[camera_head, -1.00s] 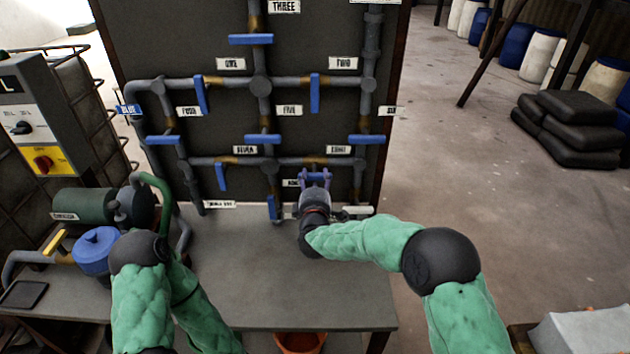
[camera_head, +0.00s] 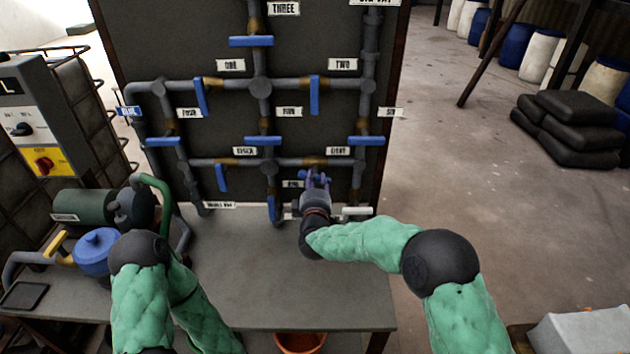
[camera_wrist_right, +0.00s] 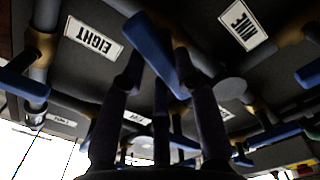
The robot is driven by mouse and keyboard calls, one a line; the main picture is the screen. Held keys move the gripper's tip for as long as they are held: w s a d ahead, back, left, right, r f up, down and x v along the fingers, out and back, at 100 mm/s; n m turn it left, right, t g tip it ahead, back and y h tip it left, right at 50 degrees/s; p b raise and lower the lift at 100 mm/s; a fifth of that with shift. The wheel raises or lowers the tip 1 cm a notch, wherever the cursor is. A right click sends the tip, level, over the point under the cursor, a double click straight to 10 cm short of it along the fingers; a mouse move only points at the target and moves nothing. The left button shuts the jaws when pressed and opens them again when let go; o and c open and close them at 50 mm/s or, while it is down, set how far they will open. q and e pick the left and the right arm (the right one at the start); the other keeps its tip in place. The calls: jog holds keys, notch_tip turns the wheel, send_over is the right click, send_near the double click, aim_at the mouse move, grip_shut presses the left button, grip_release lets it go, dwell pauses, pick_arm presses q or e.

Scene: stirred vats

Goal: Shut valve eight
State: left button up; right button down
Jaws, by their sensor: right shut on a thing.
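The EIGHT label (camera_head: 338,151) is on the dark panel, above right of a brass valve body (camera_head: 313,161) on the lower horizontal pipe. My right gripper (camera_head: 315,178) is at this valve, and its fingers largely cover the handle in the head view. In the right wrist view, the EIGHT label (camera_wrist_right: 93,36) appears upside down, and a blue lever handle (camera_wrist_right: 155,50) lies slanted between the fingers of my right gripper (camera_wrist_right: 157,70), which is shut on it. My left arm is at the lower left; its gripper is not visible.
Other blue-handled valves surround it, including a hanging handle (camera_head: 272,209) close to the left and one at the right (camera_head: 366,141). The grey bench (camera_head: 270,290) below is mostly clear.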

jog(key=m, duration=0.3)
jog(key=shift+f, duration=0.1)
jog(key=m+b, duration=0.1)
jog(key=m, duration=0.2)
jog(key=shift+d+f, duration=0.1)
jog(key=m+b, duration=0.1)
jog(key=m, duration=0.3)
jog(key=shift+f, duration=0.1)
jog(key=shift+f+m+b, duration=0.1)
jog(key=shift+m+b, duration=0.65)
jog(key=shift+m, duration=1.15)
jog(key=c, duration=0.9)
grip_release()
